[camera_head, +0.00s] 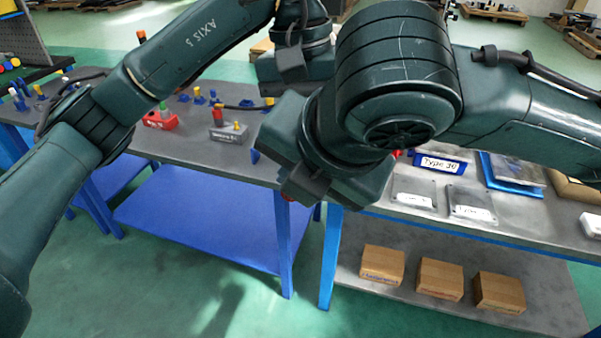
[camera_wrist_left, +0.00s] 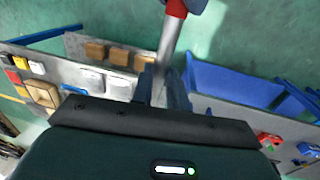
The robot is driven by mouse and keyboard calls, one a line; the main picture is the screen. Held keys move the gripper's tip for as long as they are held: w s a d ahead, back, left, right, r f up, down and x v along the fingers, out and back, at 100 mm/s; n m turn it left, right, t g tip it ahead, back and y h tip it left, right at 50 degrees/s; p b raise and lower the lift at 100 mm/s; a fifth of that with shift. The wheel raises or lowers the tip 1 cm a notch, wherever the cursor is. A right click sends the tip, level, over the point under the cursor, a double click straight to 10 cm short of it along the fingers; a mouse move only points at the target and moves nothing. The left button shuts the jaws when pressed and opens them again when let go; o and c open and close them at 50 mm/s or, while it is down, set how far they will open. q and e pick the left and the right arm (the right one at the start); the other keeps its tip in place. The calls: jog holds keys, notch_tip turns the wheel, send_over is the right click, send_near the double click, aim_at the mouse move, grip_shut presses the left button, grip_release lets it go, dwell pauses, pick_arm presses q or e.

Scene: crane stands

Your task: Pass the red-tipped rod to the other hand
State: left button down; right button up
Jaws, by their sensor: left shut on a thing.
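The red-tipped rod (camera_wrist_left: 168,42) shows in the left wrist view as a grey shaft with a red band near the top edge. A small dark blue piece lies beyond the red; I cannot tell what it belongs to. My left gripper (camera_wrist_left: 165,88) is shut on the rod, which sticks out beyond the fingers. In the head view my arms overlap near the middle, and the left fingers and most of the rod are hidden. A small red spot (camera_head: 290,197) shows under my right wrist; it may be the rod's tip. My right gripper's fingers are hidden.
A grey-topped bench (camera_head: 200,158) with a blue lower shelf carries a red block (camera_head: 160,119) and a grey block (camera_head: 229,134). Open floor lies in front.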

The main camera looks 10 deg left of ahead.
grip_shut()
pick_arm(q)
jog(key=c, duration=1.3)
grip_release()
pick_arm(e)
jog(key=shift+r, duration=0.1)
